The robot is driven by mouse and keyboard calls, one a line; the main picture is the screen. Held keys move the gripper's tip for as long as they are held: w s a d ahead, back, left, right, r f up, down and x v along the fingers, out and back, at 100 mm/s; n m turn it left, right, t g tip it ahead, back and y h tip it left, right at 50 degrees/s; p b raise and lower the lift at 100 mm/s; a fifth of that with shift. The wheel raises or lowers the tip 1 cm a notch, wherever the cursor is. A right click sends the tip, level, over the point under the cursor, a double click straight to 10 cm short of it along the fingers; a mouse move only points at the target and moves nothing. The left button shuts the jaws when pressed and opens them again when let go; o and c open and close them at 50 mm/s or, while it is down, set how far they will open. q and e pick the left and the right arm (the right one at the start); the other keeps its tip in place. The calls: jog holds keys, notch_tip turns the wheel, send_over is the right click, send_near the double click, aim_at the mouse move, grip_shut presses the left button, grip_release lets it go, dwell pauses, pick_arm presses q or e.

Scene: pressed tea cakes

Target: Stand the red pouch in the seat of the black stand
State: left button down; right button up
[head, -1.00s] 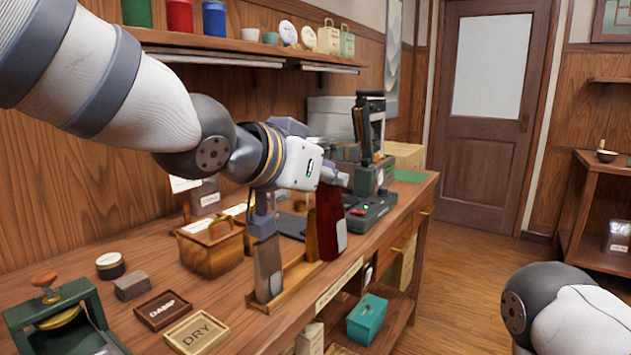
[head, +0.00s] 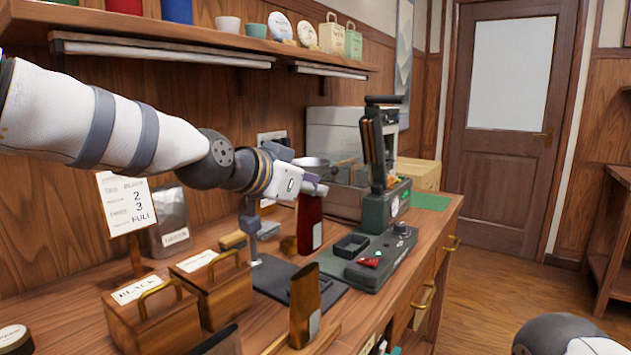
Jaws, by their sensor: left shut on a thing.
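The red pouch (head: 310,228) hangs upright in my left gripper (head: 315,189), which is shut on its top edge. A pale label shows on the pouch's right side. The black stand (head: 352,244) looks like a small open square frame, just right of and nearer than the pouch, beside the green machine's base. The pouch appears apart from the stand; its height above the table is hard to tell. My right gripper is out of view; only part of my right arm shows at the bottom right.
A dark green machine (head: 376,212) with a tall lever stands behind the stand, with a control base (head: 385,262) in front.

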aim_at(301, 230)
pick_arm(q)
jog(key=shift+s+f+b, duration=0.15)
jog(key=shift+f+b, duration=0.45)
jog(key=shift+f, duration=3.25)
jog(key=shift+f, duration=0.15)
jog(key=c, duration=1.6)
grip_release()
jog(key=shift+o, duration=0.2)
jog(key=shift+s, duration=0.1)
